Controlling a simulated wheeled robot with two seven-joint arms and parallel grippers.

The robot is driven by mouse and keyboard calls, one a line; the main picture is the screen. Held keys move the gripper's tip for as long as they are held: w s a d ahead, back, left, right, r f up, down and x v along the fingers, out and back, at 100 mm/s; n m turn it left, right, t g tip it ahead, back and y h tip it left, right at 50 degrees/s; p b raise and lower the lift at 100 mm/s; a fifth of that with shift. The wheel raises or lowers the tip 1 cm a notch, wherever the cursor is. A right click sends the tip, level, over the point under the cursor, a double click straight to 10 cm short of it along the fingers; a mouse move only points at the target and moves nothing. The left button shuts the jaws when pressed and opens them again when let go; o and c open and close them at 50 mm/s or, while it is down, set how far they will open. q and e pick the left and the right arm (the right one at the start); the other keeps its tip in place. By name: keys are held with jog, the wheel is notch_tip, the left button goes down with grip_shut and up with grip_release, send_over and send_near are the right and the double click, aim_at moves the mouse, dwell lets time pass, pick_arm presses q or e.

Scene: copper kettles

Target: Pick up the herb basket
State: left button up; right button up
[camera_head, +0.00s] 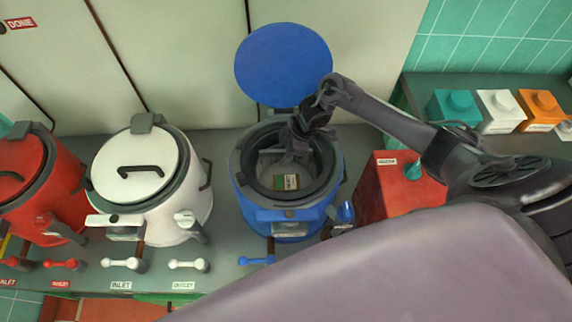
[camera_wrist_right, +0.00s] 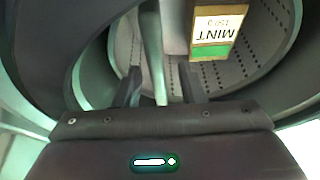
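The herb basket (camera_head: 268,160) is a light grey basket inside the open blue kettle (camera_head: 285,230). The right wrist view shows its perforated wall (camera_wrist_right: 245,70) and a packet (camera_wrist_right: 215,28) labelled MINT in it. A pale upright bar (camera_wrist_right: 152,50), seemingly the basket's handle, stands between the two dark fingers of my right gripper (camera_wrist_right: 160,88). The fingers are apart, with gaps visible on both sides of the bar. In the head view my right gripper (camera_head: 292,158) reaches down into the kettle and hides part of the basket. My left gripper is not in view.
The round blue lid (camera_head: 284,65) stands raised behind the kettle. A closed white kettle (camera_head: 150,185) and a red kettle (camera_head: 35,175) stand to the left. A red box (camera_head: 385,185) is close on the right. Teal, white and orange blocks (camera_head: 500,112) stand farther right.

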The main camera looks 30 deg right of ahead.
grip_shut()
dwell(1.4)
